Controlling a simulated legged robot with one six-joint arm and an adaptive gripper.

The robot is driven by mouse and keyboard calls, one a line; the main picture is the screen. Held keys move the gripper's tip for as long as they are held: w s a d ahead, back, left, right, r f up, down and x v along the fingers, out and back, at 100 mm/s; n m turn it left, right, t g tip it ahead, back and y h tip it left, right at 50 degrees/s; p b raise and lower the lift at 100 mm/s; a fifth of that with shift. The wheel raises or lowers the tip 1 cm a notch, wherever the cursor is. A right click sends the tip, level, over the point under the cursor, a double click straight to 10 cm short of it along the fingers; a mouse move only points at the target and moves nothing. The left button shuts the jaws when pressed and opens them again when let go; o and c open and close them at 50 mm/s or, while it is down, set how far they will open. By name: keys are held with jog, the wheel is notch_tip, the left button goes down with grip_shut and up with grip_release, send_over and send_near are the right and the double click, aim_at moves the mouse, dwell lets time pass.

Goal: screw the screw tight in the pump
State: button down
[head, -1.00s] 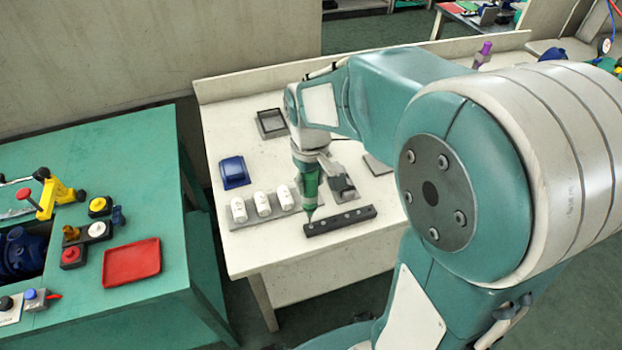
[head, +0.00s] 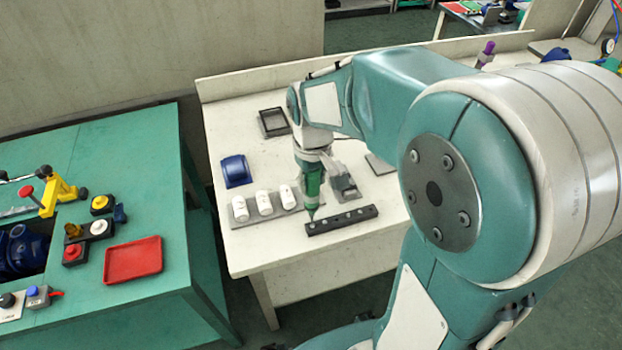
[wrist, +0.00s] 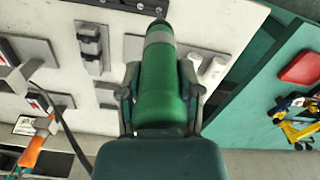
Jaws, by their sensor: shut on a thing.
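My gripper (head: 313,163) is shut on a green screwdriver (head: 312,186), which points down above the white table. The screwdriver also shows between my gripper's fingers (wrist: 160,75) in the wrist view (wrist: 160,92). Its tip is at the left end of a dark bar (head: 341,220) with several small light spots; I cannot tell whether it touches. A blue body (head: 22,249), seemingly the pump, is sunk in the green table at the far left and partly cut off. I cannot make out a single screw for certain.
Several white cylinders (head: 264,203) lie on a grey plate left of the screwdriver. A blue block (head: 236,171) and a black tray (head: 273,122) stand behind. The green table holds a red tray (head: 132,262), a yellow clamp (head: 58,195) and push buttons. A gap separates the tables.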

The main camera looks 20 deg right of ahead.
jog(key=shift+f, duration=0.25)
jog(key=shift+r, duration=0.1)
dwell(0.5)
jog(key=shift+r, duration=2.45)
